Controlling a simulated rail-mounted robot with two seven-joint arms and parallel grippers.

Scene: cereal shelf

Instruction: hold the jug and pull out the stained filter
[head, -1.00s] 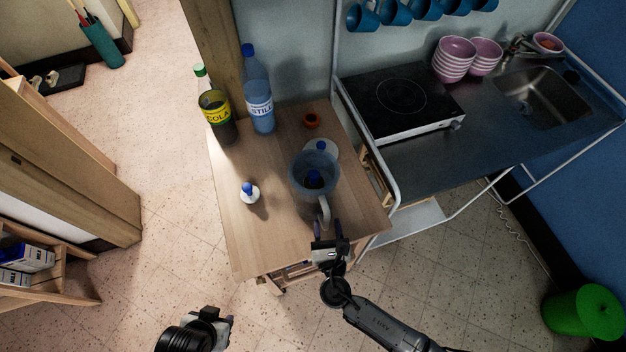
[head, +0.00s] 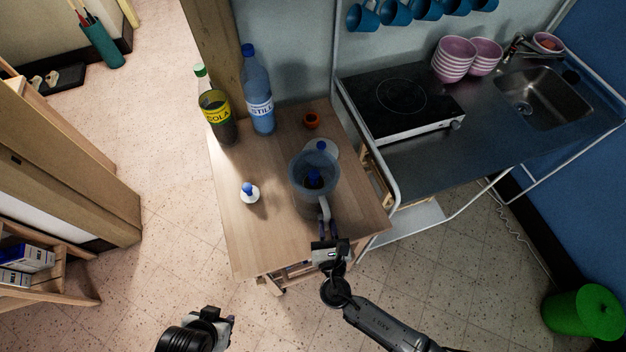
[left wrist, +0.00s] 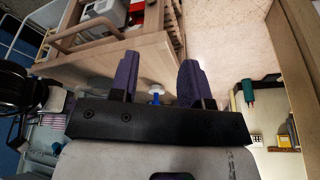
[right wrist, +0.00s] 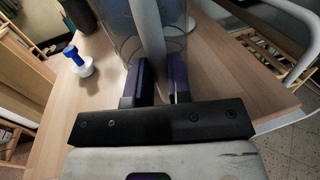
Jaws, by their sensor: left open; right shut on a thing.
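The clear blue-grey jug (head: 303,190) stands on the wooden table, its pale handle (head: 325,209) toward me. Inside it is a dark filter with a blue top (head: 314,179); its lower part is hidden. My right gripper (head: 327,230) is shut on the handle, which shows between its purple fingers in the right wrist view (right wrist: 158,82). My left gripper (head: 232,319) is open and empty, low in front of the table; its purple fingers are apart in the left wrist view (left wrist: 156,75). A white filter with a blue top (head: 249,192) stands left of the jug.
A white lid with a blue knob (head: 321,147) lies behind the jug, near an orange ring-shaped thing (head: 311,120). A cola bottle (head: 216,117) and a tall water bottle (head: 258,100) stand at the back left. The table's front left is clear.

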